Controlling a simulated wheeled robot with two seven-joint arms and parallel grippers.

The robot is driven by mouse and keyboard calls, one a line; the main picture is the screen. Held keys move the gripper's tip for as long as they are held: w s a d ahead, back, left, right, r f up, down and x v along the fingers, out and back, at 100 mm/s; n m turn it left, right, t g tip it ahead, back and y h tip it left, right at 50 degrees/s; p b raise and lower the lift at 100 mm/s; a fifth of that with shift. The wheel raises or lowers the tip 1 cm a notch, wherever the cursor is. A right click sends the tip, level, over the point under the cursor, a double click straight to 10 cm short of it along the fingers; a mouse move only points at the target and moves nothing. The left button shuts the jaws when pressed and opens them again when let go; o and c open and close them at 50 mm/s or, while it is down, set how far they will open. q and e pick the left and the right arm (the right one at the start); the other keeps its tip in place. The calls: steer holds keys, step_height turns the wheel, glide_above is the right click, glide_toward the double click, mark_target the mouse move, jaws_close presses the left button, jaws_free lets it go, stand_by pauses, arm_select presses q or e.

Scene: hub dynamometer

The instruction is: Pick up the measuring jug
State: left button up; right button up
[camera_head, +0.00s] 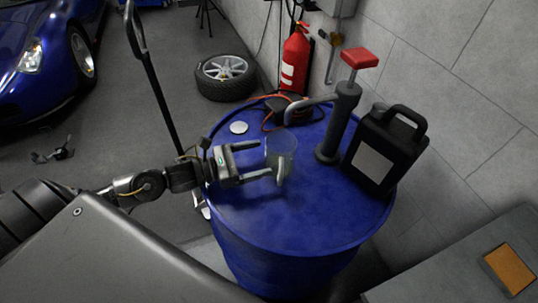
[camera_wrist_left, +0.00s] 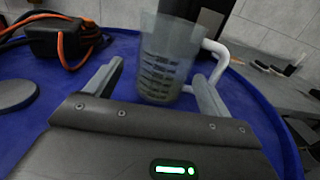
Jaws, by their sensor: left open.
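The measuring jug (camera_head: 283,150) is a clear, greyish vessel standing upright on top of the blue drum (camera_head: 260,215). In the left wrist view the jug (camera_wrist_left: 165,60) shows dark graduation marks and a white handle on its right side. My left gripper (camera_head: 268,160) reaches in from the left, with its fingers level around the jug's near region. It is open. In the left wrist view the fingers (camera_wrist_left: 158,88) stand apart on either side of the jug's lower part, with a visible gap at the left finger. My right gripper is not in view.
A hand pump (camera_head: 343,110) with a red top and a black canister (camera_head: 386,148) stand behind and right of the jug. A black device with an orange cable (camera_wrist_left: 65,40) and a round lid (camera_head: 239,128) lie on the drum. The drum's front is clear.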

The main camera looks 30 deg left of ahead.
mark_target(267, 157)
arm_select(q)
steer(key=x, duration=0.3)
steer(key=shift+s+d+r, duration=0.1)
steer(key=shift+s+d, duration=0.15)
steer(key=p+x, duration=0.1)
steer(key=x, duration=0.1)
steer(key=p+x, duration=0.1)
steer(key=x, duration=0.1)
steer(key=shift+d+r+p, duration=0.15)
steer(key=shift+r+p, duration=0.05)
steer(key=shift+p, duration=0.15)
steer(key=shift+w+d+f, duration=0.15)
steer(key=shift+w, duration=0.1)
steer(key=shift+s, duration=0.1)
steer(key=shift+c, duration=1.3)
steer(key=shift+s+a, duration=0.1)
steer(key=shift+a, duration=0.15)
steer(key=c, duration=0.6)
steer(key=shift+a, duration=0.1)
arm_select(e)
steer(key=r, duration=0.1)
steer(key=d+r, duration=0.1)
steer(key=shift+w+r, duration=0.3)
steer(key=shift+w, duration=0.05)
